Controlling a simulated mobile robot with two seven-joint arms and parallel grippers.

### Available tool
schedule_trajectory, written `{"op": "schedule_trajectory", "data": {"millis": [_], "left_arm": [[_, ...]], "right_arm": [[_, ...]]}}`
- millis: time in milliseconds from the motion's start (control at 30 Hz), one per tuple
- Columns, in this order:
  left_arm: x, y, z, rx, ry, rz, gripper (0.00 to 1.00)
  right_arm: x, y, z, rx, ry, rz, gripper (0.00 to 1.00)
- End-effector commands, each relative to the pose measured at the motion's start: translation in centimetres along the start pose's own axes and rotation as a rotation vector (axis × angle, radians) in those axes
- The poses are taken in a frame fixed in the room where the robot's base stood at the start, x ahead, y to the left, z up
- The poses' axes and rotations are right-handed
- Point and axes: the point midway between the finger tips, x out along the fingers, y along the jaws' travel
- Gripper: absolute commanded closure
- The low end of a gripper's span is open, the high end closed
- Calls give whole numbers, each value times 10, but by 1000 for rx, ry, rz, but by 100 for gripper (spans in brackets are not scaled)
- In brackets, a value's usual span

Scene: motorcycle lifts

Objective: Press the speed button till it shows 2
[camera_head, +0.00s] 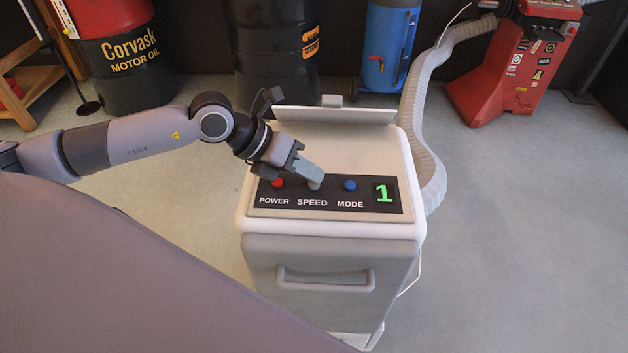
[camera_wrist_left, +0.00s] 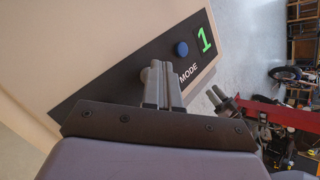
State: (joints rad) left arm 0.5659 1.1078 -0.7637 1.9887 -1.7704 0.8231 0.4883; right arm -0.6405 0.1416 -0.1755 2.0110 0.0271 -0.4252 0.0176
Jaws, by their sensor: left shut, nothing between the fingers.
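The white machine (camera_head: 385,160) has a black control panel with a red POWER button (camera_head: 278,183), a grey SPEED button (camera_head: 314,186) and a blue MODE button (camera_head: 350,185). The green display (camera_head: 384,193) reads 1, and it also reads 1 in the left wrist view (camera_wrist_left: 205,40). My left gripper (camera_head: 318,180) is shut and empty, its fingertips over the SPEED button and partly covering it. In the left wrist view the fingertips (camera_wrist_left: 160,72) are at the grey SPEED button; I cannot tell whether they touch it.
A ribbed hose (camera_head: 425,110) runs up the machine's right side. Behind stand a dark Corvask oil drum (camera_head: 128,70), another drum (camera_head: 275,55), a blue tank (camera_head: 388,45) and a red machine (camera_head: 515,70). The floor to the right is clear.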

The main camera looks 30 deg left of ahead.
Motion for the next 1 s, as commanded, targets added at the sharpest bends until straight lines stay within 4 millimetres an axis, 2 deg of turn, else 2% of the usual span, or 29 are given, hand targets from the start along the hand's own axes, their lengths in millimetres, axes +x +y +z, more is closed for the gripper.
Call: {"op": "schedule_trajectory", "data": {"millis": [233,667,1000], "left_arm": [[-10,-7,6,0,2,0,100],[-12,-9,8,0,0,0,100],[-35,-25,25,1,0,0,100]], "right_arm": [[-6,1,-8,-8,-2,0,58],[-8,2,-9,-11,-3,0,58],[-22,1,-28,-10,-3,0,58]]}}
